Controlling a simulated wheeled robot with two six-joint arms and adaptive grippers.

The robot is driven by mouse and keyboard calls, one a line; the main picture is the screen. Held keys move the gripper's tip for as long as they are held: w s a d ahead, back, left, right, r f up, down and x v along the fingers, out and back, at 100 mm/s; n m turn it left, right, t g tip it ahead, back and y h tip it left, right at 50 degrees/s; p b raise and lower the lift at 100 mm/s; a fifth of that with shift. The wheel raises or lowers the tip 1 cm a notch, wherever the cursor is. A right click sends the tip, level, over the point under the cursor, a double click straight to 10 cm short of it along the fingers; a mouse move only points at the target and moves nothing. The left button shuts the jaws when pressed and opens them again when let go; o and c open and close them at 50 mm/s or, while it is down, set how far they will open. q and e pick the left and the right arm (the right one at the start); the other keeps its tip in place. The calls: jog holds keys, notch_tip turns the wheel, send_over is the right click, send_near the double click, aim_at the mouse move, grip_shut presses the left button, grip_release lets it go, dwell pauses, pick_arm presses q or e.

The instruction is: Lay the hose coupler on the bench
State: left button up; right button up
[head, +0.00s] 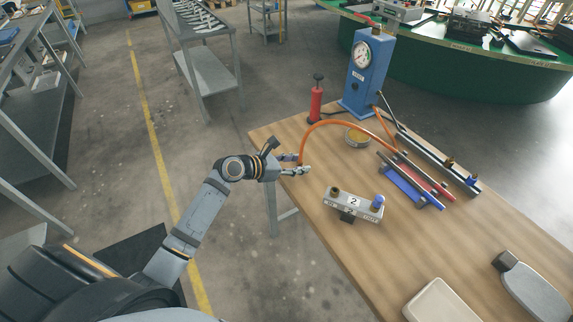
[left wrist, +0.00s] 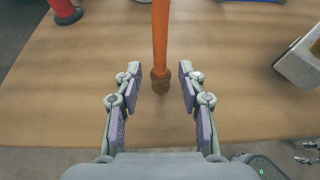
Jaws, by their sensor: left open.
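The orange hose (head: 335,123) arches from the blue gauge stand (head: 366,75) over the bench (head: 400,240) and down to my left gripper (head: 304,165). In the left wrist view the brass-coloured hose coupler (left wrist: 160,82) sits at the end of the orange hose (left wrist: 160,35). My left gripper (left wrist: 158,78) is open, with one finger on each side of the coupler and a gap on both sides. The bench top (left wrist: 70,95) lies beneath; I cannot tell whether the coupler touches it.
A grey block marked 2 (head: 353,203) stands right of my left gripper. A pale tray (head: 440,300) lies near the front. Bare wood lies between them.

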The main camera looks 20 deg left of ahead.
pick_arm(q)
jog(key=p+v, duration=0.2)
jog(key=v, duration=0.9)
jog(key=shift+s+a+p, duration=0.15)
jog(key=shift+s+p, duration=0.05)
jog(key=shift+p, duration=0.1)
